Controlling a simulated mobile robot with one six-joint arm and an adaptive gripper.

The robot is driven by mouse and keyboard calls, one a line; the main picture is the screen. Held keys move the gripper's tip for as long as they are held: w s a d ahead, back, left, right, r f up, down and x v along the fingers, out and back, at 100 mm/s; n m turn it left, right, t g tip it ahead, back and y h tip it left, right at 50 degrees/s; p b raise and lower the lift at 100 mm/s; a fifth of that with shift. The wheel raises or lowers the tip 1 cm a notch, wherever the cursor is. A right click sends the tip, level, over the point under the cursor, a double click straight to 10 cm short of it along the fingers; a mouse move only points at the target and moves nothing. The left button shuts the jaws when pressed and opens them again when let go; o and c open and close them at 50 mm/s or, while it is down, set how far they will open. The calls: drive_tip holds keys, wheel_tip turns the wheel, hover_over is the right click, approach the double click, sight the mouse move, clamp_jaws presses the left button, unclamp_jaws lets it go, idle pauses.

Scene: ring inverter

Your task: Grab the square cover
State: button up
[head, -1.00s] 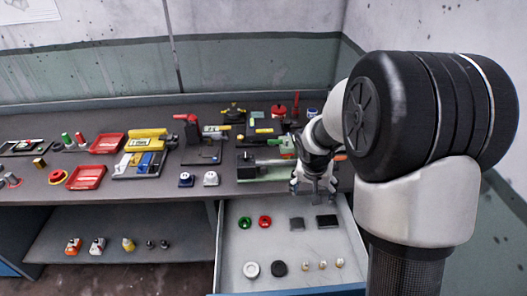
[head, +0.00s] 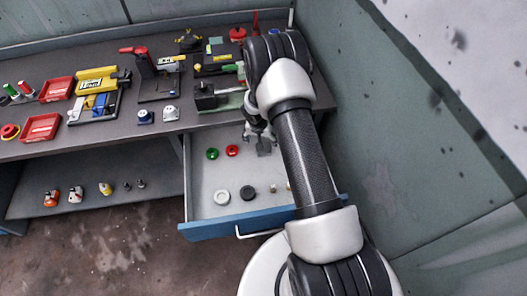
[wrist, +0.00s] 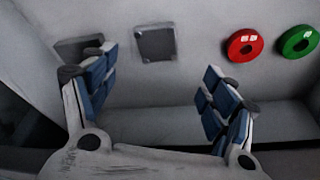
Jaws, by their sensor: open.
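Two square covers lie flat on the floor of the open drawer (head: 200,185). In the wrist view, one grey square cover with a lighter edge (wrist: 155,43) shows whole, ahead of the gap between my fingertips. The other, darker square cover (wrist: 68,50) is farther left, partly hidden behind my left finger. My gripper (wrist: 156,68) is open and empty, its fingers apart on either side of the grey cover's line. In the head view my gripper (head: 261,136) is over the drawer's back part, and my arm hides much of the covers' area.
A red ring (wrist: 245,45) and a green ring (wrist: 298,41) lie beside the grey cover. A white disc (head: 221,197) and a black disc (head: 248,192) lie nearer the drawer front. The workbench (head: 105,140) with several parts stands behind the drawer.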

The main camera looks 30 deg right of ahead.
sight(264, 151)
drive_tip(key=x, duration=0.3)
drive_tip(key=b+x, duration=0.1)
drive_tip(key=x, duration=0.1)
drive_tip(key=s+b+x, duration=0.1)
drive_tip(key=x, duration=0.1)
drive_tip(key=shift+w+f, duration=0.15)
drive_tip(key=shift+f, duration=0.3)
drive_tip(key=shift+w+d+f, duration=0.1)
drive_tip(key=shift+w+f, duration=0.05)
drive_tip(key=shift+f, duration=0.2)
drive_tip(key=shift+r, duration=0.1)
drive_tip(key=shift+c, duration=0.4)
drive_tip(key=c, duration=1.1)
